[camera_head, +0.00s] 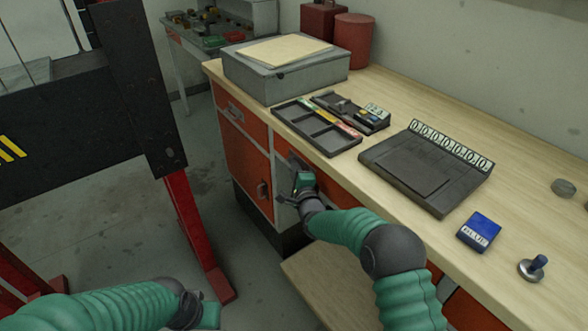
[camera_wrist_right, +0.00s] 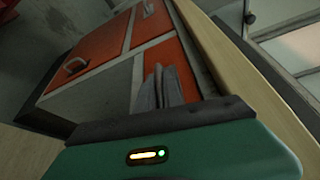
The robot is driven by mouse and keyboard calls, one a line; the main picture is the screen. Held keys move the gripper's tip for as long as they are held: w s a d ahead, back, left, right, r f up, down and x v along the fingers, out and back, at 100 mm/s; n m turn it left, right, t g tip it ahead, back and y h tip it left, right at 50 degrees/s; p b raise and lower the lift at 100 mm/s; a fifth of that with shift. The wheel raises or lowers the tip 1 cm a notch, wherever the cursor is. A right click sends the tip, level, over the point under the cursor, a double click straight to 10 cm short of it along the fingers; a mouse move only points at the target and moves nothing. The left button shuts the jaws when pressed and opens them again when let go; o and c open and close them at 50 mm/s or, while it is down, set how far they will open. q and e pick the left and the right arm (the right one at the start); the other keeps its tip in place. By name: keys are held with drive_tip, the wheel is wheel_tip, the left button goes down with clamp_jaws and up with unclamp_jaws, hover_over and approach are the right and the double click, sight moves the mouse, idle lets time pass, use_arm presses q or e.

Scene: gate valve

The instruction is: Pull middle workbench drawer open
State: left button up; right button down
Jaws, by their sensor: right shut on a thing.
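The workbench (camera_head: 395,105) has a pale wooden top and orange drawer and door fronts. The middle drawer front (camera_head: 333,180) is an orange panel just under the top's front edge; it also shows in the wrist view (camera_wrist_right: 168,58). My right gripper (camera_head: 297,190) is at the left end of this front. Its fingers (camera_wrist_right: 165,88) are shut together against the front, on the drawer's handle, which they hide. I cannot tell any gap around the drawer. My left gripper (camera_head: 205,312) is low at the bottom left, away from the bench; its jaws are unclear.
Left of my right gripper are another orange drawer (camera_head: 233,113) and a door with a handle (camera_head: 262,190). A grey box (camera_head: 285,75), trays and a black number panel (camera_head: 425,170) stand on the top. A dark stand with red legs (camera_head: 195,230) is left. Floor between is clear.

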drive_tip(key=shift+s+a+f, duration=0.1)
drive_tip(key=shift+f, duration=0.2)
